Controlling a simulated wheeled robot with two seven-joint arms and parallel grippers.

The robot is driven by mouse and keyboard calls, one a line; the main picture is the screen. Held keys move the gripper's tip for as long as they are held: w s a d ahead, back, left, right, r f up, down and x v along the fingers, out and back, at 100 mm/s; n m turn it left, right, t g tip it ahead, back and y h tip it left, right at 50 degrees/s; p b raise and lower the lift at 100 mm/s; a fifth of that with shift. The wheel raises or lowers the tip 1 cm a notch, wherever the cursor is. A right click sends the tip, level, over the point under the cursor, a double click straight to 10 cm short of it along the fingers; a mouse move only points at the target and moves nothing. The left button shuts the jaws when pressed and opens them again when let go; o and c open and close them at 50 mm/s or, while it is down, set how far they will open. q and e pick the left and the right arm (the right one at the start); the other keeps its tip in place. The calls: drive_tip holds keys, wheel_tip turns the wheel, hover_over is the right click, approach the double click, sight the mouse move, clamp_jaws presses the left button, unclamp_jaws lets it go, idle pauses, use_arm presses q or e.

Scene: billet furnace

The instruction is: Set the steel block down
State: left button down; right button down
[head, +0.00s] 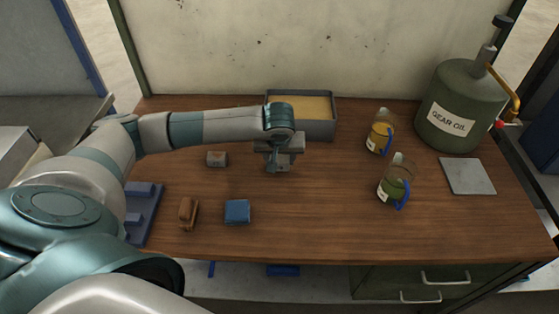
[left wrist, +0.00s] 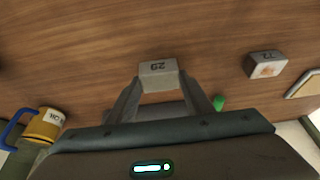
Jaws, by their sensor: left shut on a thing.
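My left gripper (head: 279,166) points down over the middle of the table, in front of the sand-filled tray. It is shut on a grey steel block (left wrist: 158,75), which shows between the two fingertips in the left wrist view with a dark number on its face. In the head view the block is mostly hidden by the gripper. I cannot tell whether its underside touches the wooden table (head: 330,215). My right gripper is in neither view.
Another grey block (head: 217,159) lies left of the gripper. A brown brush-like object (head: 188,212) and a blue folded cloth (head: 237,211) lie nearer the front. Two oil jugs (head: 380,137) (head: 393,187), a gear oil can (head: 460,108) and a grey plate (head: 468,177) stand right. The tray (head: 318,130) is behind.

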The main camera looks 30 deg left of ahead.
use_arm(q)
drive_tip(key=shift+f+p, duration=0.45)
drive_tip(key=shift+f, duration=0.55)
drive_tip(key=shift+f, duration=0.2)
drive_tip(key=c, duration=0.9)
unclamp_jaws()
drive_tip(key=shift+r, duration=0.2)
